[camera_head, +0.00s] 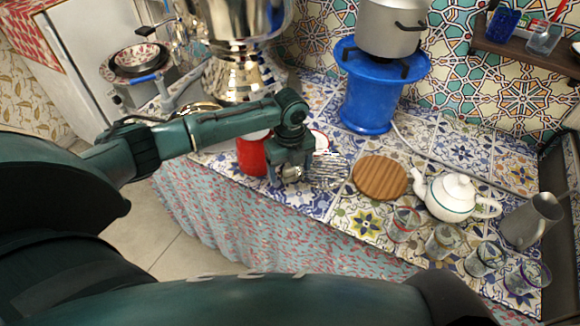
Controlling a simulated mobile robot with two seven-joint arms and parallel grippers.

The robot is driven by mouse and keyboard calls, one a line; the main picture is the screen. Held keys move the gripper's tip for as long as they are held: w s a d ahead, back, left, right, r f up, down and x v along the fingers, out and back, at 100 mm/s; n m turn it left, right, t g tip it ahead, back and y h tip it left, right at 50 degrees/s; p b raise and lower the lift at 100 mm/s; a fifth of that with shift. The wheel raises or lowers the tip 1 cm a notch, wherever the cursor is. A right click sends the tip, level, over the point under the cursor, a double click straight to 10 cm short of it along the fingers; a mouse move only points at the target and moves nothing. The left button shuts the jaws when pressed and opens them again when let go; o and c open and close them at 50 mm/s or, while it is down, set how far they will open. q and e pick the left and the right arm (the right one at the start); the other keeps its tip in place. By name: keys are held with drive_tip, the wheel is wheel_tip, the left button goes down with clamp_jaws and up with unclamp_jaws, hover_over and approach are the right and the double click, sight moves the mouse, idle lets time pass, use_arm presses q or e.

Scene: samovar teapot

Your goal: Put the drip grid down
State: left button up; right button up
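My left arm reaches in from the left, and my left gripper (291,177) points down over the tiled counter. It appears shut on the near left edge of the drip grid (328,170), a thin silvery wire grid that extends to the right of the fingers. The grid is at or just above the counter; I cannot tell whether it touches. The gripper hides the grid's left part. The large metal samovar (237,75) stands behind, to the upper left. My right gripper is not in view.
A red container (252,155) stands close left of the gripper. A round wooden board (379,177) lies just right of the grid. Farther right are a white teapot (452,197), several glasses (443,241) and a grey jug (531,221). A blue stand (368,100) bears a pot (391,28).

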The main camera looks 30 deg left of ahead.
use_arm(q)
drive_tip(key=shift+r, duration=0.1)
wheel_tip(320, 180, up, 12)
drive_tip(key=s+d+f+n+t+h, duration=0.3)
drive_tip(key=s+d+f+n, duration=0.15)
drive_tip(key=d+f, duration=0.25)
drive_tip(key=s+d+f+n+t+h, duration=0.2)
drive_tip(key=s+d+f+n, duration=0.1)
drive_tip(key=d+f+n, duration=0.4)
drive_tip(key=s+a+f+n+t+y, duration=0.1)
drive_tip(key=s+a+n+t, duration=0.1)
drive_tip(key=s+n, duration=0.3)
drive_tip(key=s+a+f+n+t, duration=0.1)
drive_tip(key=s+a+n+t, duration=0.1)
drive_tip(key=s+n, duration=0.4)
drive_tip(key=shift+s+a+f+t+y, duration=0.25)
drive_tip(key=shift+s+t+y, duration=0.2)
drive_tip(key=shift+t, duration=0.45)
